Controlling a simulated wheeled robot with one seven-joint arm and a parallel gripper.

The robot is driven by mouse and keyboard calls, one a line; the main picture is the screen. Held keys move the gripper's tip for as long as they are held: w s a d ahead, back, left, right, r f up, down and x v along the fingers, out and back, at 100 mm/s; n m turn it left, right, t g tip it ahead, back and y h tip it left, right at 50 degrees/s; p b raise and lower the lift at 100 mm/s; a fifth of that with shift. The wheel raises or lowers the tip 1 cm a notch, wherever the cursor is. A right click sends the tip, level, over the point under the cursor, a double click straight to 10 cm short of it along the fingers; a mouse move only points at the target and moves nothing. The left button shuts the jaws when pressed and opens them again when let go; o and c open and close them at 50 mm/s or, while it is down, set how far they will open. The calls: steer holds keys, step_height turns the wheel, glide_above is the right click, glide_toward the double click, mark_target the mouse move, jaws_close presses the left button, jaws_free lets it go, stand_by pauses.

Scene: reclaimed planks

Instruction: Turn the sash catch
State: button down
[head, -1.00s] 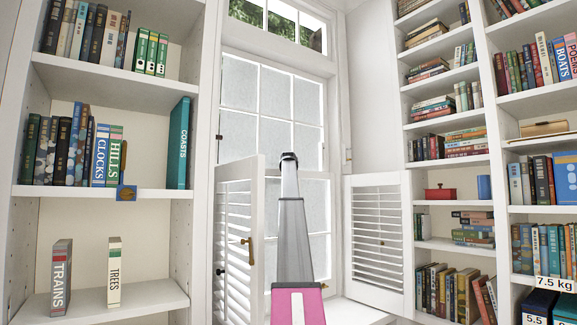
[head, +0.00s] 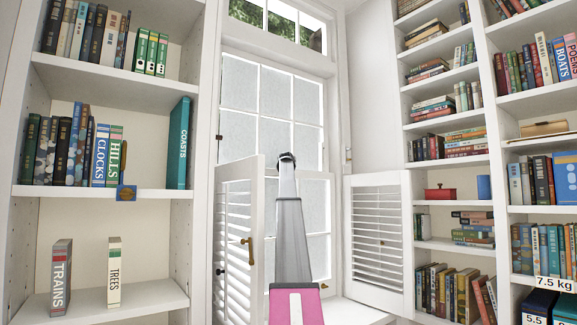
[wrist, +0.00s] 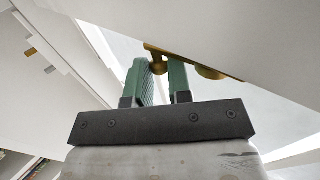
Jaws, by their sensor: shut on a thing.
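The brass sash catch (wrist: 209,73) shows in the wrist view on the edge of a white rail, with a flat plate and a rounded part. My gripper (wrist: 160,63) has two green fingers shut on a brass part of the catch between their tips. The fingers hide some of that part. In the head view my gripper (head: 287,158) is at the middle rail of the sash window (head: 260,130). The catch itself is hidden there behind my gripper and arm.
An open louvred shutter (head: 238,225) with a brass handle stands left of my arm, and another open shutter (head: 376,240) is on the right. Bookshelves (head: 110,193) fill the left side and more shelves (head: 450,160) the right. The white sill (head: 355,312) is clear.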

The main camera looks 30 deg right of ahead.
steer(key=shift+s+a+m+g+h, duration=0.1)
steer(key=shift+s+m+g+h, duration=0.1)
steer(key=shift+m+g+h, duration=0.4)
steer(key=shift+s+a+m+g+h, duration=0.15)
steer(key=shift+m+g+h, duration=0.25)
steer(key=shift+g+h, duration=0.25)
steer(key=shift+d, duration=0.1)
steer(key=c, duration=1)
jaws_free()
steer(key=shift+c, duration=0.2)
steer(key=v, duration=0.7)
steer(key=shift+s, duration=0.25)
steer(key=shift+f, duration=0.1)
